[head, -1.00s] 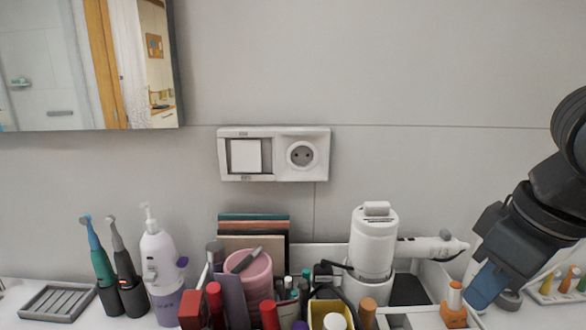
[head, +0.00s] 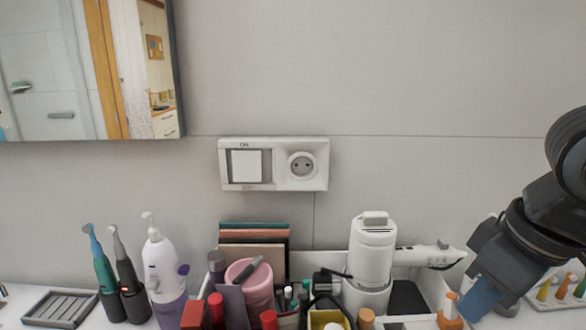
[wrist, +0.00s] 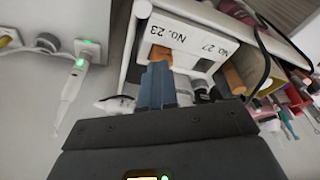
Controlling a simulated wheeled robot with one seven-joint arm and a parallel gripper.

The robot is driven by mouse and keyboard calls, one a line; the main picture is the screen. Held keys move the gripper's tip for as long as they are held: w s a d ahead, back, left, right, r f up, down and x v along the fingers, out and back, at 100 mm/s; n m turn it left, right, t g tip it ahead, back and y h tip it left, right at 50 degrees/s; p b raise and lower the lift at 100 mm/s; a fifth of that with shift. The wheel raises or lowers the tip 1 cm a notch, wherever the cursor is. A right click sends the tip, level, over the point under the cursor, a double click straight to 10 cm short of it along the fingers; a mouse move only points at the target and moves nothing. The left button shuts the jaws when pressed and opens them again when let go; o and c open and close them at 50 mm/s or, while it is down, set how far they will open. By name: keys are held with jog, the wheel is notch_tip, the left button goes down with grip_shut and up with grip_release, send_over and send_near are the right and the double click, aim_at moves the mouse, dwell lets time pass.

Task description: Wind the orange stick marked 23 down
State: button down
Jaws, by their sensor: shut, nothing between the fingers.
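In the wrist view, an orange stick (wrist: 160,54) sits under the label "No. 23" on a white holder (wrist: 140,45). A second orange stick (wrist: 233,78) sits near the label "No. 27". My gripper (wrist: 157,72) is shut and empty, its blue fingertips close in front of the No. 23 stick and hiding part of it; I cannot tell whether they touch. In the head view, my gripper (head: 474,308) is just right of an orange stick (head: 450,318) with a pale collar and orange top, probably the same one. No number is readable there.
A white hair dryer (head: 372,248) stands behind and left of my gripper. Pink cup (head: 250,290), several tubes and lipsticks crowd the middle. A rack of small coloured items (head: 560,288) lies to the right. A dark cable (wrist: 262,50) loops near the holder in the wrist view.

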jog(key=shift+s+d+r+p, duration=0.1)
jog(key=shift+s+d+p, duration=0.05)
jog(key=shift+s+p, duration=0.2)
jog(key=p+v, duration=0.1)
jog(key=v, duration=0.1)
jog(key=p+v, duration=0.1)
jog(key=w+p+v, duration=0.1)
jog(key=v, duration=0.1)
jog(key=shift+a+r, duration=0.3)
jog(key=shift+r, duration=0.15)
